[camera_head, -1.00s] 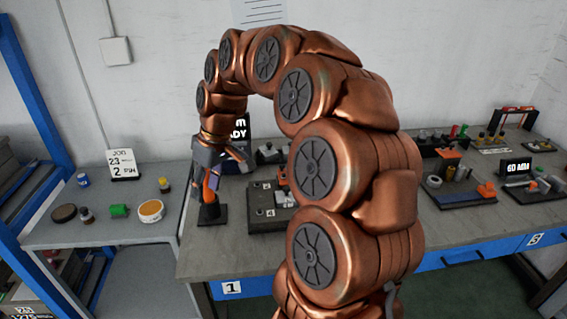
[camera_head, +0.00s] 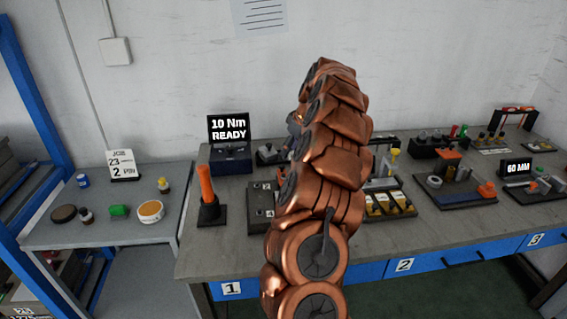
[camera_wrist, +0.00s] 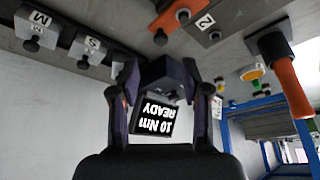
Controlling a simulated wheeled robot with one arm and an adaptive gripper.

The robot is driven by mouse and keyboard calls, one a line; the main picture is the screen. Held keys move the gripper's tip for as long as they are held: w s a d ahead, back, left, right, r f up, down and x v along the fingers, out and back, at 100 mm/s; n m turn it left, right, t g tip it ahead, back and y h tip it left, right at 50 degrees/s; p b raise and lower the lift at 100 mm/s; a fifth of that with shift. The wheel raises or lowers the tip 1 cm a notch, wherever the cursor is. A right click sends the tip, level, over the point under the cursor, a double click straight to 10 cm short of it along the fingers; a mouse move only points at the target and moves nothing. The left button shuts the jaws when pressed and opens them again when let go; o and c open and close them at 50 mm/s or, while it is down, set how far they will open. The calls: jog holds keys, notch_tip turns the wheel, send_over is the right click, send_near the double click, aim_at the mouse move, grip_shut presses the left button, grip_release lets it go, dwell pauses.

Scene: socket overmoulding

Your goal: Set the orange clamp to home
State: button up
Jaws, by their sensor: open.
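A small orange part (camera_head: 486,189), which looks like the orange clamp, sits at the right end of a dark fixture plate (camera_head: 455,204) beside the "60 MM" display in the head view. Its exact setting is too small to tell. My gripper is mostly hidden behind my arm in the head view. In the wrist view my gripper (camera_wrist: 160,88) is open and empty, with the "10 Nm READY" display (camera_wrist: 156,117) seen upside down beyond its fingers. The orange clamp is not seen in the wrist view.
An orange-handled tool (camera_head: 206,186) stands upright in a black base on the bench's left; its handle also shows in the wrist view (camera_wrist: 291,88). A dark block (camera_head: 261,207), a yellow-marked tray (camera_head: 390,204) and several fixtures occupy the bench. The front strip is clear.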

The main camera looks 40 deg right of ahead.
aim_at(282, 165)
jog(key=p+x, duration=0.2)
jog(key=x, duration=0.5)
jog(key=shift+a+f, duration=0.1)
jog(key=shift+f, duration=0.2)
grip_shut()
dwell(0.4)
